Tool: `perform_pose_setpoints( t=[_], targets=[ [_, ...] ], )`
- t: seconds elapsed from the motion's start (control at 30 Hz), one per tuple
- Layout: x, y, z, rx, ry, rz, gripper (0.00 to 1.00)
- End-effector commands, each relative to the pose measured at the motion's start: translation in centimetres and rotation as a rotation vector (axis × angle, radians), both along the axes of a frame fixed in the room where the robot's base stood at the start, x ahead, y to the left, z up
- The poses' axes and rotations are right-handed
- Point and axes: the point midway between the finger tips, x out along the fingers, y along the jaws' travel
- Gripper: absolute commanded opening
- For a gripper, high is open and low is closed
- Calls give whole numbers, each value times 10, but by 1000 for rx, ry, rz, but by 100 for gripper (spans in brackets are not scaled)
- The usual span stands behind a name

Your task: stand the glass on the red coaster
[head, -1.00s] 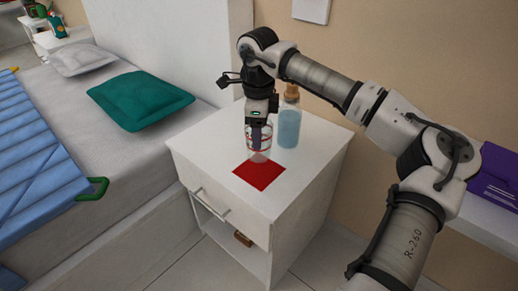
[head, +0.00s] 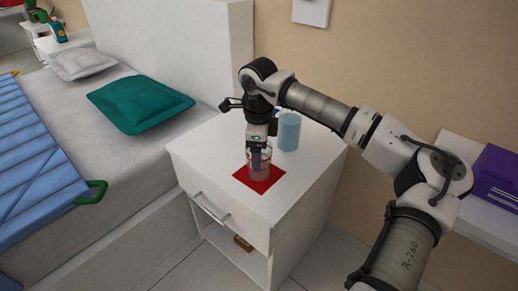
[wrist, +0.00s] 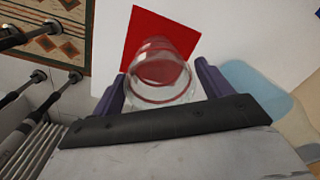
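The red coaster (head: 262,185) lies flat on the white nightstand. The glass's lower end is over the coaster, towards its back part; I cannot tell whether its base touches. The coaster (wrist: 145,27) also shows beyond and around the glass in the wrist view.
The nightstand top (head: 215,145) is clear to the left and front right. A bed with a green cushion (head: 140,100) is at left.

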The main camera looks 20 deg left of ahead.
Motion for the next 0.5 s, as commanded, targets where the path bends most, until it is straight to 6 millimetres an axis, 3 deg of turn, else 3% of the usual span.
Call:
perform_pose_setpoints(
  t=[0.33, 0.5],
  targets=[
    [0, 0, 2, 0, 0, 0, 86],
    [0, 0, 20, 0, -2, -1, 86]
  ],
)
